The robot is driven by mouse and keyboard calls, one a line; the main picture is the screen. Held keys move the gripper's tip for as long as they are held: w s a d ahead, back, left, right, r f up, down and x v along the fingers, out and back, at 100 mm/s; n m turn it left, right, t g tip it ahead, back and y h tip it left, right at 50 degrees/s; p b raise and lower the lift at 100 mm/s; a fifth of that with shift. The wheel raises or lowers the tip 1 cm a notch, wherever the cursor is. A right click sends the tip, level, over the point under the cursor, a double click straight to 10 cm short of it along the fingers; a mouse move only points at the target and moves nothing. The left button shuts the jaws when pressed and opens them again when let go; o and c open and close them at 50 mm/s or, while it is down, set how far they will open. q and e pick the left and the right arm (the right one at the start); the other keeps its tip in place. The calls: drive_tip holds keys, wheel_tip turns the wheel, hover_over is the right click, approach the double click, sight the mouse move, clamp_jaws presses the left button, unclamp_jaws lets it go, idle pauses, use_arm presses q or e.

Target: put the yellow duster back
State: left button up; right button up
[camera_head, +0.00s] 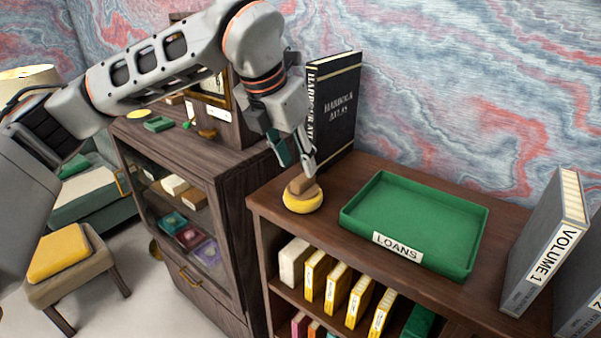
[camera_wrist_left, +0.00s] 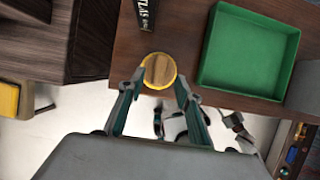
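The yellow duster (camera_head: 303,200) is a round yellow pad with a wooden handle on top. It sits on the left front of the brown shelf top, and it also shows in the left wrist view (camera_wrist_left: 158,72). My left gripper (camera_head: 297,162) is just above the duster, pointing down, with its fingers apart. In the left wrist view the fingertips (camera_wrist_left: 157,85) stand on either side of the duster's near part, with nothing clearly clamped. Whether they touch the handle cannot be told.
A green tray (camera_head: 415,222) labelled LOANS lies right of the duster. A black Harbour Atlas book (camera_head: 338,108) stands upright behind it. A Volume 1 binder (camera_head: 545,240) stands at the right. A dark cabinet (camera_head: 190,165) adjoins the shelf on the left. Yellow-spined items fill the shelf below.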

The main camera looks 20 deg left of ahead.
use_arm(q)
drive_tip(key=v, duration=0.7)
drive_tip(key=shift+r, duration=0.2)
drive_tip(key=shift+s+f, duration=0.1)
